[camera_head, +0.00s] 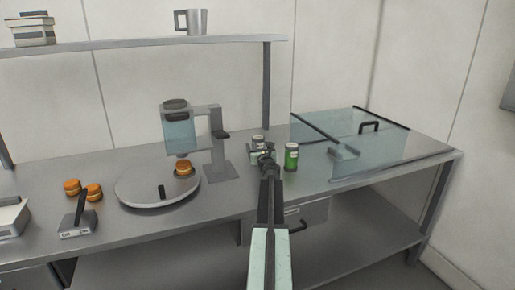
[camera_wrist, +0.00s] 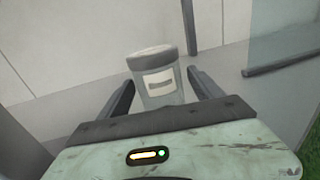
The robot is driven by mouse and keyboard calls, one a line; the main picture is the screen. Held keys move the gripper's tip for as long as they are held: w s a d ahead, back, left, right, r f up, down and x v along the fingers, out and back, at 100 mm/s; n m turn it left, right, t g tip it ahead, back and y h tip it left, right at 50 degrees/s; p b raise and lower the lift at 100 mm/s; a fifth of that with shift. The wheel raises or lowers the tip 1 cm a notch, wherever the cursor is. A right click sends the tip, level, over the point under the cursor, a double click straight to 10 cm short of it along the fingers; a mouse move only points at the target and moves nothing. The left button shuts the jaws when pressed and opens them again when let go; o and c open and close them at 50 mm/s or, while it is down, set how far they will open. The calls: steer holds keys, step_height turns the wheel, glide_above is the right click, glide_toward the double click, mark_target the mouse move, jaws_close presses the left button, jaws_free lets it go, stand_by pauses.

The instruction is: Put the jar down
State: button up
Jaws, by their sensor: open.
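A grey jar with a pale label (camera_wrist: 158,79) stands between the two dark fingers of my gripper (camera_wrist: 158,92) in the wrist view. The fingers are apart, with visible gaps on both sides of the jar. In the head view the jar (camera_head: 257,142) stands on the steel counter (camera_head: 240,200), just behind my gripper (camera_head: 264,158), which partly hides it. A green jar with a light lid (camera_head: 291,157) stands on the counter just right of my gripper. Part of a green surface (camera_wrist: 305,160) shows at the right edge of the wrist view.
A glass-covered case (camera_head: 375,140) with a black handle is to the right. A dispenser (camera_head: 180,130) stands over a round turntable (camera_head: 135,192) holding an orange-brown round (camera_head: 184,167) to the left. More rounds (camera_head: 93,191) and a black-handled tool (camera_head: 78,222) lie farther left. A shelf (camera_head: 130,43) runs above.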

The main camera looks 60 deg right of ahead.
steer(key=v, duration=1.2)
steer(key=shift+w, duration=0.1)
